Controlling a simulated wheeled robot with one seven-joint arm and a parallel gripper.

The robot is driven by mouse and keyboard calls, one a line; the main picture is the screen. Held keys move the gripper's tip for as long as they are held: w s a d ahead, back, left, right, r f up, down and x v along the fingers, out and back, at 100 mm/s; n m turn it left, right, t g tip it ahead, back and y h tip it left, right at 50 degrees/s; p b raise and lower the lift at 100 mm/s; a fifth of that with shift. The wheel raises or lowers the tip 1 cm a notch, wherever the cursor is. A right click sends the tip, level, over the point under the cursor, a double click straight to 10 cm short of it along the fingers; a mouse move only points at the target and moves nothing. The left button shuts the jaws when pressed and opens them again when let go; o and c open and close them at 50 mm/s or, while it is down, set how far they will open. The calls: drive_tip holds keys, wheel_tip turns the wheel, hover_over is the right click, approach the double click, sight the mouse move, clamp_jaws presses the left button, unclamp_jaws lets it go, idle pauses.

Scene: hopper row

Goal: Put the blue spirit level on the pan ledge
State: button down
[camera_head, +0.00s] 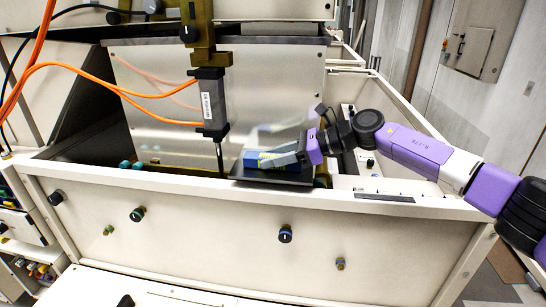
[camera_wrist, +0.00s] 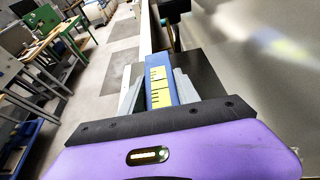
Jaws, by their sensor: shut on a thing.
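The blue spirit level (camera_head: 262,160) has yellow markings and lies at the dark pan ledge (camera_head: 270,179) in the head view. In the wrist view the blue spirit level (camera_wrist: 160,80) points away from me, between the two grey fingers, with the dark ledge (camera_wrist: 204,72) under it and to its right. My gripper (camera_head: 285,156) is shut on the level; it also shows in the wrist view (camera_wrist: 159,92). I cannot tell whether the level's underside touches the ledge.
A vertical actuator (camera_head: 212,105) with orange cables (camera_head: 110,88) hangs left of the ledge. A shiny metal plate (camera_head: 165,75) stands behind. The cream front panel (camera_head: 190,225) carries several knobs. A dark flat strip (camera_head: 384,198) lies on the rim to the right.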

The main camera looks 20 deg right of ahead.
drive_tip(key=shift+f, duration=0.15)
drive_tip(key=c, duration=0.9)
unclamp_jaws()
drive_tip(key=shift+r, duration=0.3)
drive_tip(key=b+v, duration=0.3)
drive_tip(key=v, duration=0.9)
drive_tip(key=shift+f, duration=0.15)
